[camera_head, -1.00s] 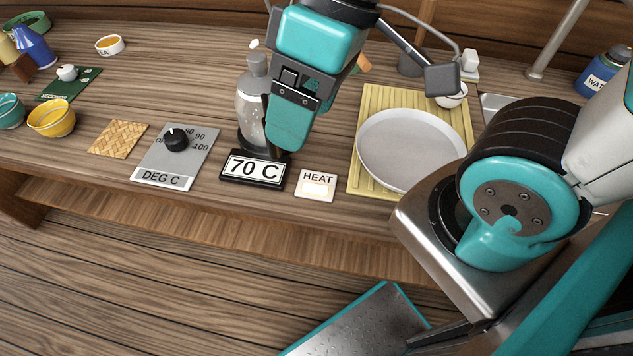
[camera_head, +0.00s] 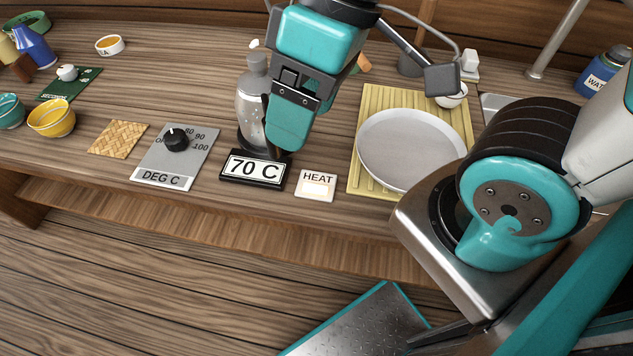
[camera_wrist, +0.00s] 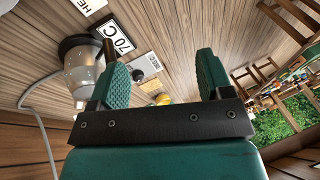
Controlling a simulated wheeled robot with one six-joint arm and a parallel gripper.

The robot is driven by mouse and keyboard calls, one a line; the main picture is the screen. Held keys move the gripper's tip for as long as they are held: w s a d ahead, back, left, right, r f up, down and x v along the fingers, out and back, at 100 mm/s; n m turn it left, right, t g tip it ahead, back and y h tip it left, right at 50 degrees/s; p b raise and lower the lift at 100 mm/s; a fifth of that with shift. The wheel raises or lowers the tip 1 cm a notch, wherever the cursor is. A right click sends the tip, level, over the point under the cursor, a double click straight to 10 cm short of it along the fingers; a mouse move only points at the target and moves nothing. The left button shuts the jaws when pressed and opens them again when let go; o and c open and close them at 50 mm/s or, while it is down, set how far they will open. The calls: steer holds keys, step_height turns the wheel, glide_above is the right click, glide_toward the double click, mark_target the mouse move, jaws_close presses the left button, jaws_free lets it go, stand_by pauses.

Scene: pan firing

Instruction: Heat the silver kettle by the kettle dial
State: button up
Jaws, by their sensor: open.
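The silver kettle (camera_head: 252,105) stands on a dark base behind the temperature display; my gripper hides part of its right side. It also shows at the left of the wrist view (camera_wrist: 80,70). The kettle dial is a black knob (camera_head: 176,140) on a grey "DEG C" plate (camera_head: 163,180) at the left; its white mark points up and slightly left. The display (camera_head: 253,169) reads "70 C". The HEAT panel (camera_head: 316,187) has a pale lit patch. My gripper (camera_head: 287,150) is beside the kettle, and in the wrist view its fingers (camera_wrist: 160,85) are apart with nothing between them.
A woven mat (camera_head: 118,139) and a yellow bowl (camera_head: 52,118) lie left of the dial plate. A round grey tray (camera_head: 412,150) rests on a slatted yellow board (camera_head: 368,110) to the right.

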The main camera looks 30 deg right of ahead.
stand_by(0.7)
steer(key=m+h, duration=0.4)
steer(key=m, duration=0.5)
glide_above(172, 133)
step_height(172, 133, down, 5)
step_height(172, 133, down, 17)
steer(key=shift+p, duration=0.45)
steer(key=c, duration=0.9)
